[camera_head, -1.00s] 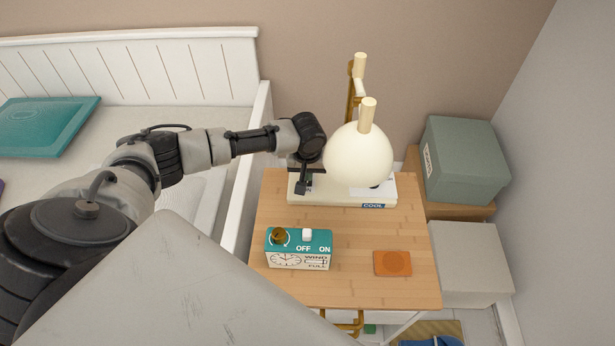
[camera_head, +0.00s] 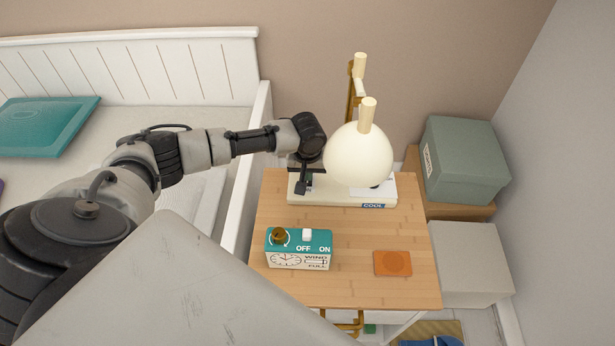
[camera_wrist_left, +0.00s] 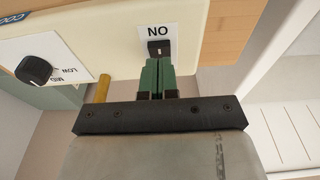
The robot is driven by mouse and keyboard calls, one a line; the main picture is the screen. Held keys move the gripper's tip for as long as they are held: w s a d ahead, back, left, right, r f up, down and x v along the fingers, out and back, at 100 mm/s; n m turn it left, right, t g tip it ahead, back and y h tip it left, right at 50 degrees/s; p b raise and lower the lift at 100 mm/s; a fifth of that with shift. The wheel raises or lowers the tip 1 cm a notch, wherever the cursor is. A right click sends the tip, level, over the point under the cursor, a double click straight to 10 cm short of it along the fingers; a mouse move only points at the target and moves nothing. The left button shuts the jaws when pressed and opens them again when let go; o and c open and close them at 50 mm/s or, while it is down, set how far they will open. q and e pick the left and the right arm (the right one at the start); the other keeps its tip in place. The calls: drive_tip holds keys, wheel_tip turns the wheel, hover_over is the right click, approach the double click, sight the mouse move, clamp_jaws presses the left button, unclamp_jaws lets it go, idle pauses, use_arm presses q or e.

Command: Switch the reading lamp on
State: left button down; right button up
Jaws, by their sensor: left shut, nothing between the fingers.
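The reading lamp has a cream globe shade (camera_head: 359,155) and a pale base (camera_head: 340,198) at the back of the bedside table. In the left wrist view the base (camera_wrist_left: 110,40) shows a small black switch (camera_wrist_left: 159,47) beside a label, seen upside down, that reads ON. A black knob (camera_wrist_left: 34,69) with LOW and MID marks sits on the same face. My left gripper (camera_head: 305,186) is at the left end of the base. Its green fingertips (camera_wrist_left: 157,64) are shut and empty, right at the switch; I cannot tell whether they touch it. My right gripper is not in view.
A teal clock box (camera_head: 299,249) with a knob and a white button stands at the table's front left. An orange coaster (camera_head: 392,263) lies at the front right. The wooden table top (camera_head: 350,235) is clear between them. Boxes (camera_head: 466,160) stand to the right; a bed is left.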

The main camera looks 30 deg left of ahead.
use_arm(q)
drive_tip(key=shift+f+b, duration=0.4)
drive_tip(key=shift+f, duration=0.8)
idle(0.5)
wheel_tip(320, 180, up, 7)
drive_tip(key=p, duration=0.8)
drive_tip(key=shift+p, duration=0.4)
